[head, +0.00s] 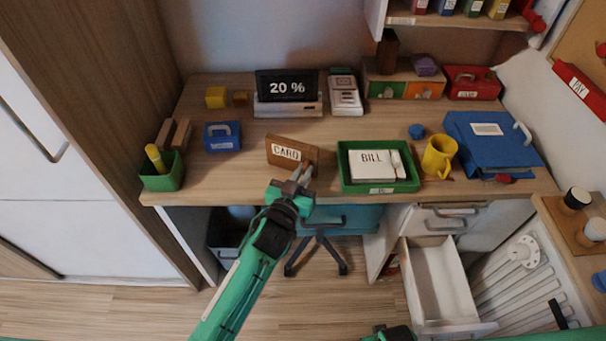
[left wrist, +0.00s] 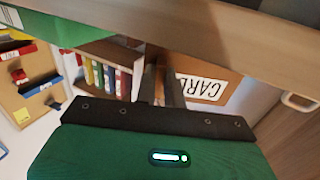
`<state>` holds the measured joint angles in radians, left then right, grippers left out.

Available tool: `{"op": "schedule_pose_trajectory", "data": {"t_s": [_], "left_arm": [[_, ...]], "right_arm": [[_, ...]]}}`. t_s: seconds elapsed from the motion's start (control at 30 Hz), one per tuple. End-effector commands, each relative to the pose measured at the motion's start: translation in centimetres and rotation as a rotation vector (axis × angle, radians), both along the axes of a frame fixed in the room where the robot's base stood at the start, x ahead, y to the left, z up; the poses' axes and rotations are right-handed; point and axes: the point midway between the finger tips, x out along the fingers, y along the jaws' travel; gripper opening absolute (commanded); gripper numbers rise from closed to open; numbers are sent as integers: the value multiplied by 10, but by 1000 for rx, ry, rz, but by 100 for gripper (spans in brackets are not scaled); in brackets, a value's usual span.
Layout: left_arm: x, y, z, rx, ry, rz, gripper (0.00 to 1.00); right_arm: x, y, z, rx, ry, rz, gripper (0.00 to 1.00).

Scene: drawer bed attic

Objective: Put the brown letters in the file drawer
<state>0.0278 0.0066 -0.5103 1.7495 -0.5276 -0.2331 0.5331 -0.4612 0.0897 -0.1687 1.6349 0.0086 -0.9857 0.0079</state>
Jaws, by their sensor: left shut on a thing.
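A brown letter marked CARD (head: 284,152) stands upright at the front middle of the desk; I cannot tell whether its lower edge touches the top. My left gripper (head: 302,174) is shut on its right end. In the left wrist view the brown letter (left wrist: 205,88) shows upside down beside the fingers (left wrist: 161,88), partly hidden behind the desk edge. An open white drawer (head: 439,277) is pulled out below the desk at the right and looks empty. No other brown letter can be made out. My right gripper's jaws are not visible.
A green tray (head: 380,188) with a BILL letter (head: 372,164) lies right of the brown letter. A yellow mug (head: 438,156) and blue binder (head: 490,142) stand further right. A green pen cup (head: 163,172) is at left. A chair (head: 340,220) sits under the desk.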

Motion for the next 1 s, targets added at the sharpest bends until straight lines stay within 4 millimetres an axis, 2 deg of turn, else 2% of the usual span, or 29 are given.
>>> {"op": "schedule_pose_trajectory", "data": {"t_s": [0.4,0.43,0.53,0.93,1.0], "left_arm": [[0,0,-3,0,0,0,0],[0,0,-4,0,0,0,12],[0,0,-3,0,0,0,32],[0,0,1,0,-1,0,32],[-7,3,-1,-1,1,0,32]], "right_arm": [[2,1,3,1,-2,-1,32],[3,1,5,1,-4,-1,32],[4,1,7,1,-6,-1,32],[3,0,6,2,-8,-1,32],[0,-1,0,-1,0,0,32]]}}
